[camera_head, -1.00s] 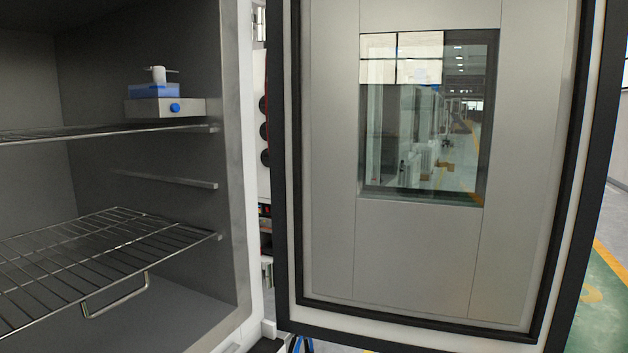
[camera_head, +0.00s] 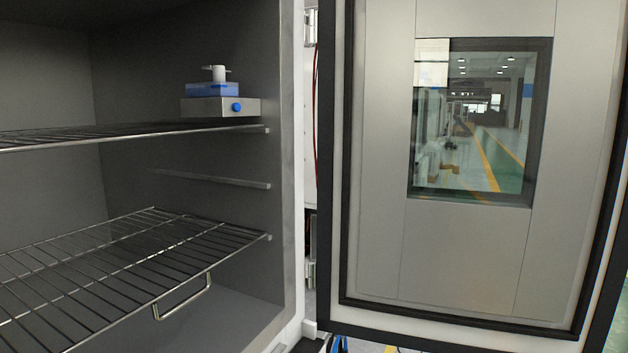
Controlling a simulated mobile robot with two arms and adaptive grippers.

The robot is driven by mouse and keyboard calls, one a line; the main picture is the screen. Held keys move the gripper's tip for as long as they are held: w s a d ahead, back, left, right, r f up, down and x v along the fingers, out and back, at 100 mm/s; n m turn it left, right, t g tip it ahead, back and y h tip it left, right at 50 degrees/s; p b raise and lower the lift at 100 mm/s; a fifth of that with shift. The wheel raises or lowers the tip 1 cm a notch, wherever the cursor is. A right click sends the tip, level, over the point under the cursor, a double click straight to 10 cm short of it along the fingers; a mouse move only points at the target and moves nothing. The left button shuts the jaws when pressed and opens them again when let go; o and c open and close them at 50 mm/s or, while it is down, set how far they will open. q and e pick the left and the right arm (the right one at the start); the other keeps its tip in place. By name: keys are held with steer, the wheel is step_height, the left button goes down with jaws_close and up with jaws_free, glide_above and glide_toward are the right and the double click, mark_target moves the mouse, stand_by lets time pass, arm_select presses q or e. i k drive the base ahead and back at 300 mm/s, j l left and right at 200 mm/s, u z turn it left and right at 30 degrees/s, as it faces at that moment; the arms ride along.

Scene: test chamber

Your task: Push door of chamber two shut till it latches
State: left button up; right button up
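The chamber door (camera_head: 380,150) stands wide open on the right, showing its grey inner panel, black seal and dark outer frame. A window (camera_head: 480,120) in the door gives a view of a hall behind it. The open chamber (camera_head: 287,190) fills the left side, with its front edge apart from the door's free side. I cannot tell from a label which chamber this is. The latch cannot be made out. Neither of my grippers shows in the head view.
An upper wire shelf (camera_head: 130,135) carries a metal box (camera_head: 205,107) with a blue knob and a blue and white part on top. Cables show below the door.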

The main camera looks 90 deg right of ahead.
mark_target(543, 268)
steer(key=z, duration=0.35)
steer(key=i+z, duration=0.15)
steer(key=z, duration=0.25)
steer(key=j+z, duration=0.1)
steer(key=z, duration=4)
steer(key=i+z, duration=0.5)
steer(key=i, duration=1.15)
steer(key=i+u, duration=0.1)
steer(key=i, duration=0.55)
steer(key=i+l, duration=0.15)
steer(key=i, duration=0.55)
steer(key=i+u, duration=0.15)
steer(key=i, duration=0.5)
steer(key=i+l+u, duration=0.1)
steer(key=i+l, duration=0.15)
steer(key=i, duration=0.4)
steer(key=i+u, duration=0.15)
steer(key=u, duration=2.25)
